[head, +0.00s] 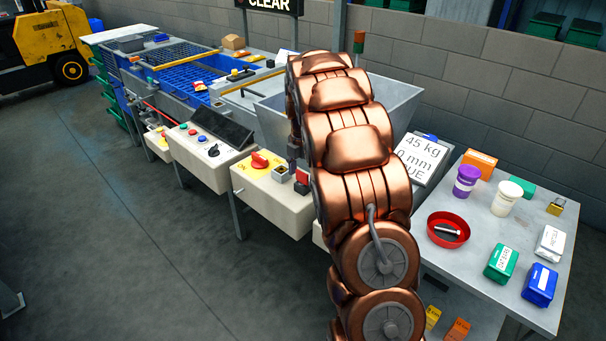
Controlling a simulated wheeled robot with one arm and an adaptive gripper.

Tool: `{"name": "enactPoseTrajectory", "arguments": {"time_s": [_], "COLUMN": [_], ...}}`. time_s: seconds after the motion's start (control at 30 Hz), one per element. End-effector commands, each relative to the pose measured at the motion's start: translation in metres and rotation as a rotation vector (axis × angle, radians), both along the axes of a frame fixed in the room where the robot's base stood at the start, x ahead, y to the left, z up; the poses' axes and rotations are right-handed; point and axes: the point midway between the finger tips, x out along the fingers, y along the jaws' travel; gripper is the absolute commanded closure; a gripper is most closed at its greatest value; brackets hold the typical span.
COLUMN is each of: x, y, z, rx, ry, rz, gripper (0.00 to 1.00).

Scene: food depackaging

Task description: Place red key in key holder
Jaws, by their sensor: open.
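A small red block-like piece (302,177), which looks like the red key, is at the top right of a cream control box, close beside my arm. A small dark square socket (281,173) with a yellowish inside sits just left of it and may be the key holder. My gripper (293,158) shows only as a dark grey part at the left edge of my copper arm, just above these two. It is open. Most of it is hidden behind the arm, and I cannot tell whether it touches the red piece.
The cream control box (262,194) also carries a red rotary switch (260,160). A second box (206,152) with buttons stands left. A grey hopper (268,112) is behind. A side table (480,257) at right holds a red bowl (448,230), jars and small boxes. Open floor lies left.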

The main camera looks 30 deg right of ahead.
Motion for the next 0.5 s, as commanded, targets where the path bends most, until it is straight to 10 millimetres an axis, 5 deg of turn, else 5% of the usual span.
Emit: {"name": "enactPoseTrajectory", "arguments": {"time_s": [0.17, 0.5], "x": [0.001, 0.0], "y": [0.0, 0.0], "z": [0.01, 0.064], "rx": [0.0, -0.001], "ry": [-0.003, -0.003], "rz": [0.001, 0.0], "gripper": [0.28, 0.28]}}
